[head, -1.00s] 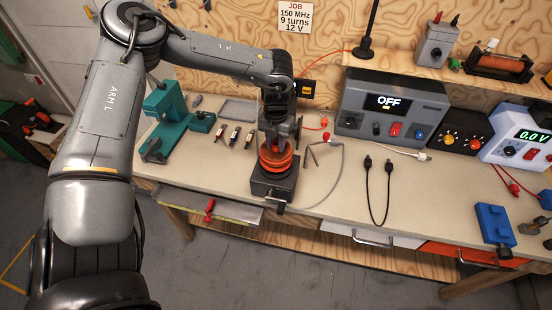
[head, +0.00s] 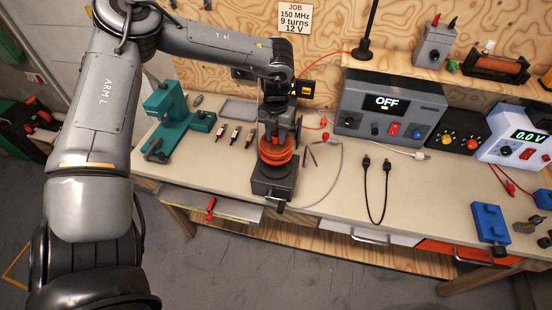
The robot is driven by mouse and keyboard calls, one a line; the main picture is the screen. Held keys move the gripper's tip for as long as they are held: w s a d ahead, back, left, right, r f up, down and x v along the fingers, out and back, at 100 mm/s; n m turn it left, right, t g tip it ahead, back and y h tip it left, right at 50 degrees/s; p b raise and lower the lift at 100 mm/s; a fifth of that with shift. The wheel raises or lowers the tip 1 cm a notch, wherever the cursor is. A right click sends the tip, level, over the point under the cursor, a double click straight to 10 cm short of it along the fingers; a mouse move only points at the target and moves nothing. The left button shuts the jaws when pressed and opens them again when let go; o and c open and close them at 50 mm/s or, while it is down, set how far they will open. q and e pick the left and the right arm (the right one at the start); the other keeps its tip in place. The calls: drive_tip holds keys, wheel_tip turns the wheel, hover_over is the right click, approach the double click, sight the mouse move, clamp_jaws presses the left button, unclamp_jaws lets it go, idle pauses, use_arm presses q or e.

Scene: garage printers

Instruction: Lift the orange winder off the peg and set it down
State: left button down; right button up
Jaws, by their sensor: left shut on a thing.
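The orange winder (head: 275,157) is a round, ridged spool above the dark block-shaped base (head: 274,184) near the bench's front edge. My left gripper (head: 279,142) points down from above and is shut on the top of the winder. The peg is hidden by the winder and gripper, so I cannot tell how much of it is still inside the winder. My right gripper is not in view.
A teal press (head: 166,115) and several small parts lie left of the base, with a grey tray (head: 238,111) behind. A grey cable (head: 337,172) loops close on the right. A black lead (head: 376,190) lies farther right. Bare bench top lies left of the base.

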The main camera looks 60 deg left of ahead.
use_arm(q)
drive_tip(key=shift+r, duration=0.2)
idle(0.3)
drive_tip(key=shift+r, duration=0.1)
wheel_tip(320, 180, up, 4)
drive_tip(key=shift+f+p, duration=0.2)
drive_tip(key=shift+p, duration=0.95)
drive_tip(key=shift+s+a, duration=0.1)
drive_tip(key=shift+s+a+r+p, duration=0.1)
drive_tip(key=shift+s+a+p, duration=0.45)
drive_tip(key=shift+a, duration=0.15)
drive_tip(key=s+a+p, duration=0.5)
drive_tip(key=s+a, duration=0.1)
drive_tip(key=a, duration=0.1)
drive_tip(key=shift+s+a, duration=0.15)
drive_tip(key=shift+a, duration=0.2)
idle(0.6)
